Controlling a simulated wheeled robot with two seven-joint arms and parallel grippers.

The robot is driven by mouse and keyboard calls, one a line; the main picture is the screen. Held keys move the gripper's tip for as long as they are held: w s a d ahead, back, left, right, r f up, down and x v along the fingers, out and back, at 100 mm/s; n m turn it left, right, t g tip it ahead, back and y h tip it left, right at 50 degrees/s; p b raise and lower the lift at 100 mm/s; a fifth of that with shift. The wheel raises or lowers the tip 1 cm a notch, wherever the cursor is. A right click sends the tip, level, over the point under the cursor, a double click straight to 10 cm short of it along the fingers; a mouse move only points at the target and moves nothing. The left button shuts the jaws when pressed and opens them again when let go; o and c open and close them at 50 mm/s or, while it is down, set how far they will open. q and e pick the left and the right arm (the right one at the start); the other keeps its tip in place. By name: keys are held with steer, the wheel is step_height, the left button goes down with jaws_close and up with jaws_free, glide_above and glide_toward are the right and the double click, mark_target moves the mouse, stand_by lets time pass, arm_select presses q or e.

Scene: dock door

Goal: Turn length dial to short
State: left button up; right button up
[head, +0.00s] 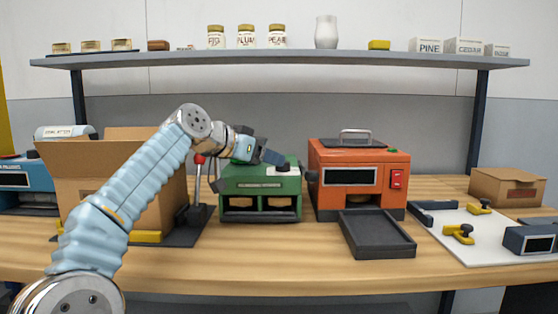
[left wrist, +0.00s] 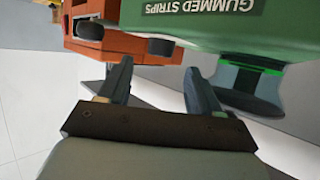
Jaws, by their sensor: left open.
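The green machine (head: 260,190) stands mid-table, with a white label on its top right. In the left wrist view the green machine (left wrist: 200,25) appears upside down, lettered "GUMMED STRIPS". My left gripper (head: 272,157) is over the machine's top. In the wrist view its open, empty fingers (left wrist: 158,80) are beside the knob, apart from it. My right gripper is out of view.
A red-topped lever (head: 198,160) and cardboard box (head: 85,160) stand left. A white board (head: 470,238) lies right.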

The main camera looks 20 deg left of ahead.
arm_select(q)
steer(key=x, duration=0.5)
steer(key=shift+w+p, duration=0.15)
steer(key=shift+p, duration=0.2)
steer(key=c, duration=1)
steer(key=shift+d+f+n+y, duration=0.1)
steer(key=shift+d+n+y, duration=0.15)
steer(key=shift+n+y, duration=0.4)
steer(key=shift+c, duration=0.2)
steer(key=shift+d+n+t+y, duration=0.1)
steer(key=shift+n+t+y, duration=0.35)
steer(key=shift+y, duration=0.1)
steer(key=shift+n+t+y, duration=0.25)
steer(key=shift+n+y, duration=0.95)
steer(key=shift+y, duration=0.1)
